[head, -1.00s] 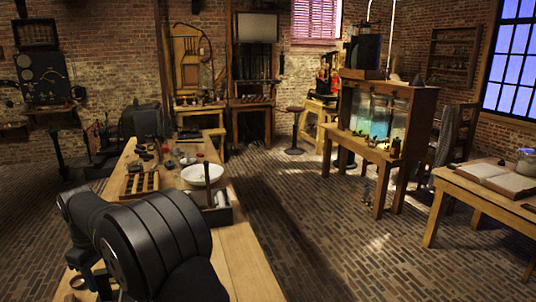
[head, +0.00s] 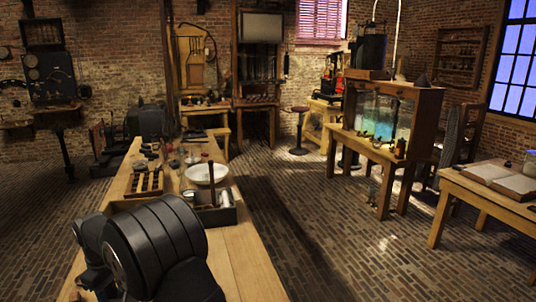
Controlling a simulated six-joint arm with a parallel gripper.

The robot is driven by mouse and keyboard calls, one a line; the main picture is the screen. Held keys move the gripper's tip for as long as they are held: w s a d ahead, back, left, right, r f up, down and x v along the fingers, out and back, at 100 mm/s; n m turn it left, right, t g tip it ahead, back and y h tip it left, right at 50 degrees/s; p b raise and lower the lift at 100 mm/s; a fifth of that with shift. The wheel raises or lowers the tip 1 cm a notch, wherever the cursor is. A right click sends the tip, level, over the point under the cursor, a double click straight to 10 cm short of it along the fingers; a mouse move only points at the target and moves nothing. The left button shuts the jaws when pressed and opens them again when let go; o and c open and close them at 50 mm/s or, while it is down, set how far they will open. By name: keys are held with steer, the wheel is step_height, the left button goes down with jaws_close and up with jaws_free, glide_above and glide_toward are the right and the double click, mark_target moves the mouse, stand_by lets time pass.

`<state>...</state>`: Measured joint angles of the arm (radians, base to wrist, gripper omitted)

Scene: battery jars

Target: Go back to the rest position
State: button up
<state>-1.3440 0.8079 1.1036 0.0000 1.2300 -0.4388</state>
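The battery jars (head: 383,115) stand in a wooden cabinet (head: 430,110) on a bench at the right of the middle. They glow blue, green and yellowish. My own dark, ribbed arm fills the lower left of the head view, above the near end of the long workbench (head: 240,255). My gripper cannot be made out; the frame edge or my arm hides it.
A white bowl (head: 206,174), a dark tray (head: 218,216) with a upright rod, and a wooden rack (head: 145,184) stand on the workbench. A table (head: 470,190) with an open book (head: 505,181) stands at right. The brick floor between is clear.

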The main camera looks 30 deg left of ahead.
step_height(320, 180, down, 4)
steer(key=shift+r, duration=0.1)
steer(key=shift+m, duration=0.3)
steer(key=m, duration=0.6)
steer(key=shift+r+m, duration=0.2)
steer(key=shift+m, duration=0.3)
step_height(320, 180, up, 11)
